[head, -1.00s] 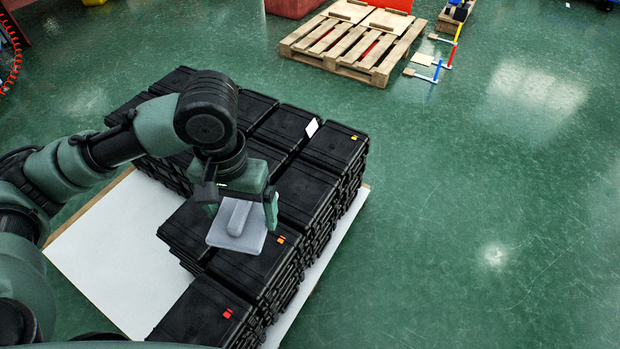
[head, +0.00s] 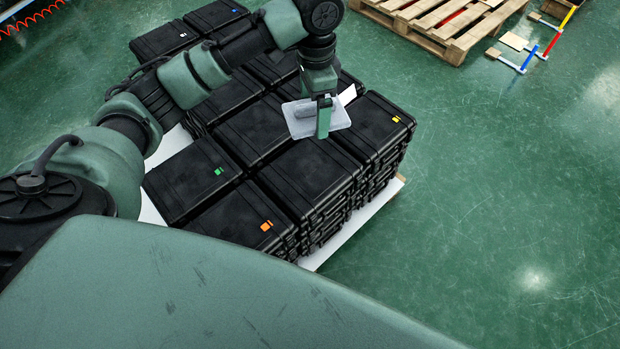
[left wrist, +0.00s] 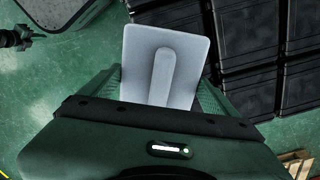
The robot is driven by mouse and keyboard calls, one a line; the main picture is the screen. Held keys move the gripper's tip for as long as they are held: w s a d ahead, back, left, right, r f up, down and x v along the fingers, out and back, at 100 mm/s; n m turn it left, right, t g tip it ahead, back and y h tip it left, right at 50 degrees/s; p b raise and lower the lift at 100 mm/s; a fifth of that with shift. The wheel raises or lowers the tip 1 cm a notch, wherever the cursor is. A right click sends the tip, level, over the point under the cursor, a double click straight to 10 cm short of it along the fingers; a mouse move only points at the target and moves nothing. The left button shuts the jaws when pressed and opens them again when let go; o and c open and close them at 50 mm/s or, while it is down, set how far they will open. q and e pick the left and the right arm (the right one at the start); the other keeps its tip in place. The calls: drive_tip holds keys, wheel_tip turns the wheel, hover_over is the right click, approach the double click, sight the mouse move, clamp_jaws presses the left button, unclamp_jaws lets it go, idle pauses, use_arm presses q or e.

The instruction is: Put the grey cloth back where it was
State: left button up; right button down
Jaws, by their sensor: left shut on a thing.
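The grey cloth (head: 301,126) is a light grey flat piece with a raised ridge along its middle. My left gripper (head: 323,117) is shut on it and holds it over the stacked black cases (head: 310,176). I cannot tell whether the cloth touches the case tops. The gripper hides part of the cloth in the head view. My right gripper is not in view.
A white card (head: 347,95) stands out just right of the cloth. The cases have coloured tags and rest on a white-topped base (head: 352,233). A wooden pallet (head: 446,28) lies at the back. Green floor (head: 500,200) is clear on the right.

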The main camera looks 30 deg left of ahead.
use_arm(q)
drive_tip(key=w+a+f+m+b, duration=0.3)
drive_tip(key=f+m+b, duration=0.1)
drive_tip(key=f, duration=0.4)
drive_tip(key=b, duration=0.3)
hover_over(308, 171)
wheel_tip(308, 171, down, 15)
drive_tip(key=shift+f, duration=0.1)
wheel_tip(308, 171, down, 4)
drive_tip(key=shift+r+b, duration=0.15)
drive_tip(key=shift+b, duration=0.15)
drive_tip(key=shift+f, duration=0.25)
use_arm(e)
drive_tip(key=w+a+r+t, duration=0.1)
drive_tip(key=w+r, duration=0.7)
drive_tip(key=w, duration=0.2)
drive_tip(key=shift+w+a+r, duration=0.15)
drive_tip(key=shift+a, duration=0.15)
use_arm(q)
drive_tip(key=shift+f, duration=0.1)
drive_tip(key=shift+f, duration=0.1)
drive_tip(key=o, duration=0.9)
